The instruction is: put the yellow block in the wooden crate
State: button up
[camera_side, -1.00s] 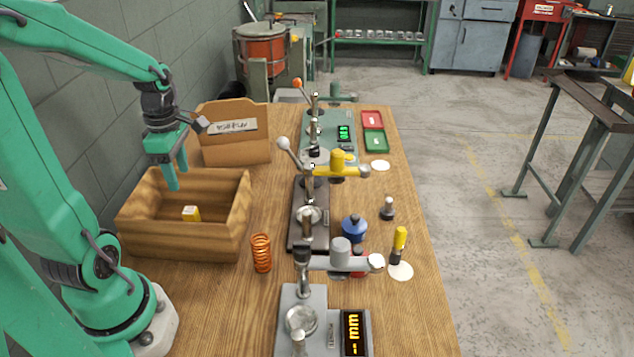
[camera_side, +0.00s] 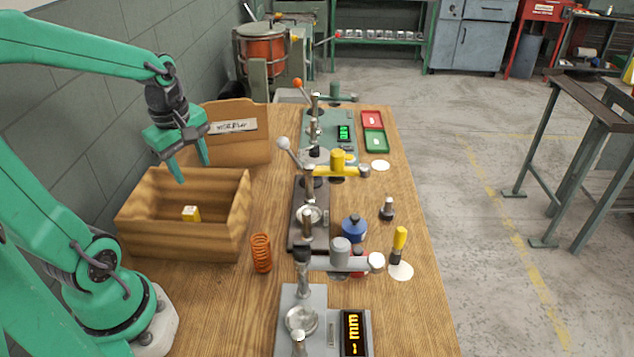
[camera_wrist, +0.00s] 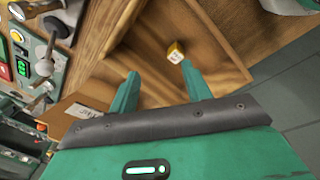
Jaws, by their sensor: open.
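The small yellow block (camera_side: 191,214), with a pale face, lies inside the wooden crate (camera_side: 185,244) on its floor. The crate is an open-topped box at the left of the bench. My gripper (camera_side: 195,172) is open and empty above the crate's back part, apart from the block. In the wrist view the block (camera_wrist: 175,52) shows beyond the open fingers (camera_wrist: 158,85), nearer the right finger, with the crate's wooden walls (camera_wrist: 115,30) around it.
An orange spring (camera_side: 261,253) stands right of the crate. A wooden holder with a label (camera_side: 235,150) stands behind it. Several lever presses, including one with a yellow arm (camera_side: 340,170), line the middle of the bench. A blue round pot (camera_side: 354,228) sits to their right.

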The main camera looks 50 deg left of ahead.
jog(key=d+r+m+t, duration=0.2)
jog(key=d+m, duration=0.3)
jog(key=m, duration=0.5)
jog(key=s+d+r+m+t, duration=0.1)
jog(key=d+r+m, duration=0.3)
jog(key=m, duration=0.5)
jog(key=d+t, duration=0.1)
jog(key=d, duration=0.1)
jog(key=shift+s+d+r+m+h, duration=0.15)
jog(key=shift+d+r+m+h, duration=0.15)
jog(key=shift+r+m, duration=0.1)
